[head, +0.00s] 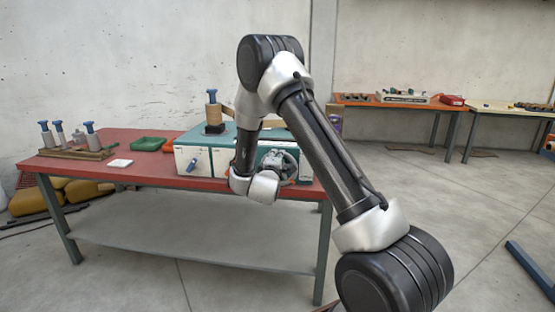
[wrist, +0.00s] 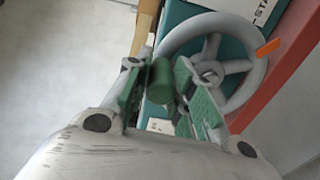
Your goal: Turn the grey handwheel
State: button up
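The grey handwheel (wrist: 238,67) fills the upper right of the wrist view, with spokes, a hub and an orange pointer beside its rim. A dark green cylindrical handle (wrist: 160,82) stands at the wheel's left side. My gripper (wrist: 163,98) has its two green-padded fingers apart, one on each side of this handle. Narrow gaps seem to show between pads and handle; contact is hard to judge. In the head view the handwheel (head: 291,158) is on the front of the teal and white winder, partly hidden by my wrist and gripper.
The winder (head: 195,160) stands on a red-topped table (head: 110,177), with a spool (head: 213,112) on top. A green tray (head: 148,144), a white pad (head: 120,163) and a wooden rack of spools (head: 75,153) lie to the left. Open floor is at the right.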

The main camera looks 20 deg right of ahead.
jog(key=shift+o, duration=1.4)
jog(key=shift+s, duration=0.1)
jog(key=v, duration=1.2)
